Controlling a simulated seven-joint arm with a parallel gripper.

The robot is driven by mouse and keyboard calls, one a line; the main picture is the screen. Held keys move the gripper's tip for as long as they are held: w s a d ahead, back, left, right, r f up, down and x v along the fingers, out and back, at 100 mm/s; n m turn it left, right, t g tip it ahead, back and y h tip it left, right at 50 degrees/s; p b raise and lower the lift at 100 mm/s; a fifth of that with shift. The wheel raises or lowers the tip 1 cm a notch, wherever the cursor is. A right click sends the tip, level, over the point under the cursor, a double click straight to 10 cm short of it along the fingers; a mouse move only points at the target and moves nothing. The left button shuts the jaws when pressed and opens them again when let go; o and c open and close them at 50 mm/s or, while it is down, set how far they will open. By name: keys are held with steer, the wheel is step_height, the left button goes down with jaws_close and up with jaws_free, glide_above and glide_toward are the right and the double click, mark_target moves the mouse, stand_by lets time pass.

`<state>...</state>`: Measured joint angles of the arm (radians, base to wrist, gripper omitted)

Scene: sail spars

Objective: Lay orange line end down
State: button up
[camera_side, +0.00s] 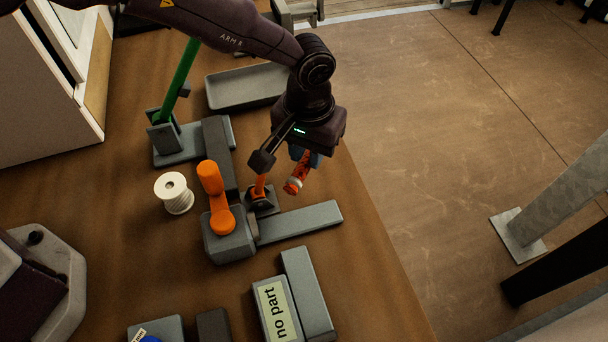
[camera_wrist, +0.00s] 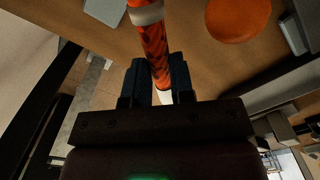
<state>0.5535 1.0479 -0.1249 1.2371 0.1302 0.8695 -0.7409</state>
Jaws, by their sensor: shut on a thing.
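The orange line end (camera_side: 298,176) is a short orange, dark-flecked piece with white bands, tilted in the side view. In the wrist view, the line end (camera_wrist: 152,42) runs up between the two blue-grey fingers. My gripper (camera_side: 306,155) is shut on it and holds it right of the grey fixture. My gripper's fingers (camera_wrist: 159,78) press on both sides of the piece. Its far end goes out of the top of the wrist view. I cannot tell its exact height above the table.
An orange lever (camera_side: 220,205) stands on a grey block (camera_side: 230,246), close left of my gripper. The table's right edge is close.

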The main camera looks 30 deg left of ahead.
mark_target(256, 90)
steer(key=w+a+n, duration=0.3)
steer(key=n, duration=0.1)
steer(key=w+a+n, duration=0.2)
steer(key=w+n, duration=0.1)
steer(key=n, duration=0.1)
steer(key=w+a+n, duration=0.3)
steer(key=w+n, duration=0.1)
steer(key=n, duration=0.1)
steer(key=shift+a, duration=0.3)
steer(key=w+a+n, duration=0.2)
steer(key=a+n, duration=0.2)
steer(key=w+a+n, duration=0.2)
steer(key=a+n, duration=0.2)
steer(key=w+a+n, duration=0.2)
steer(key=a+n, duration=0.1)
steer(key=n, duration=0.1)
steer(key=shift+a+r+n, duration=0.15)
steer(key=shift+a+n, duration=0.15)
steer(key=shift+a, duration=0.1)
steer(key=shift+w+a+n, duration=0.1)
steer(key=shift+a+n, duration=0.35)
steer(key=shift+n, duration=0.05)
steer(key=shift+f, duration=1.8)
steer(key=shift+f, duration=1.25)
steer(key=o, duration=0.9)
